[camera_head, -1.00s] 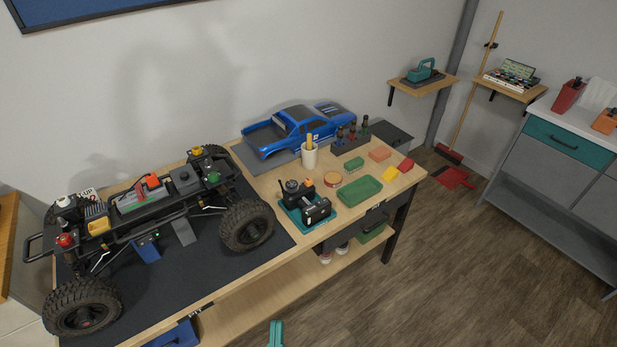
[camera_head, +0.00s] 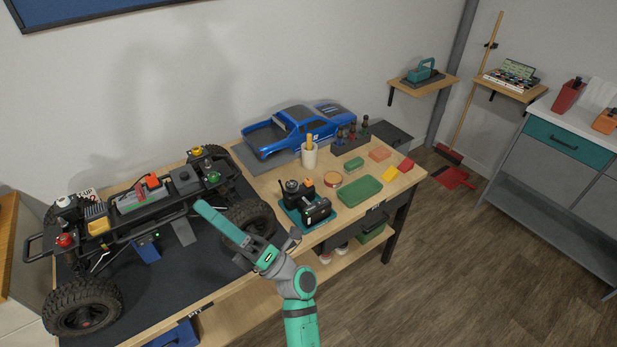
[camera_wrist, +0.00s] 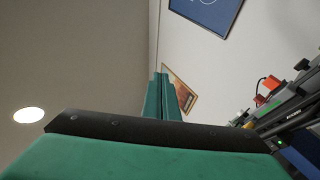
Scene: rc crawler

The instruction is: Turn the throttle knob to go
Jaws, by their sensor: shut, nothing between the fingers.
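My gripper (camera_head: 203,208) is teal, shut and empty. It points up and left, in front of the crawler's near right wheel and left of the transmitter, apart from it. In the wrist view its shut fingers (camera_wrist: 161,98) point towards the wall, with part of the crawler (camera_wrist: 285,110) at the right edge.
The crawler chassis (camera_head: 130,212) with big tyres stands on a dark mat (camera_head: 205,268). A blue car body (camera_head: 300,130), a cup (camera_head: 309,155), a driver rack (camera_head: 350,146) and a green tray (camera_head: 360,191) share the wooden bench. Open floor (camera_head: 470,270) lies to the right.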

